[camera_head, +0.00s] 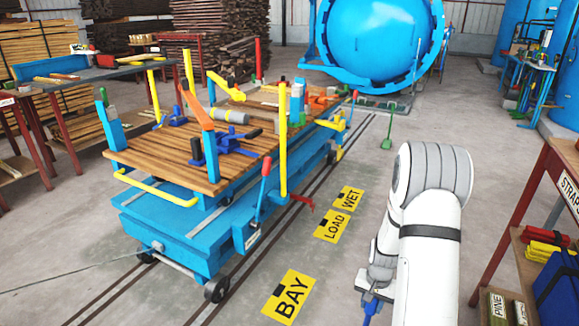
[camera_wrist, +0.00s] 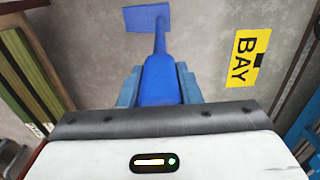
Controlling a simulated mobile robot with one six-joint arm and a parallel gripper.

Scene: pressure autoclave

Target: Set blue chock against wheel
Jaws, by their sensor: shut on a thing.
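The blue chock (camera_wrist: 147,18) has a flat plate and a long handle in the wrist view. My gripper (camera_wrist: 159,86) is shut on the handle, one finger on each side, with the plate reaching out ahead over the floor. In the head view a small blue part of the chock (camera_head: 370,309) shows below my gripper (camera_head: 376,288) near the bottom edge; my arm hides the rest. The blue cart's near wheel (camera_head: 216,289) stands on the rails at the lower left, well apart from the chock. Another cart wheel (camera_head: 146,257) shows farther left.
A rack (camera_head: 515,220) stands close on the right.

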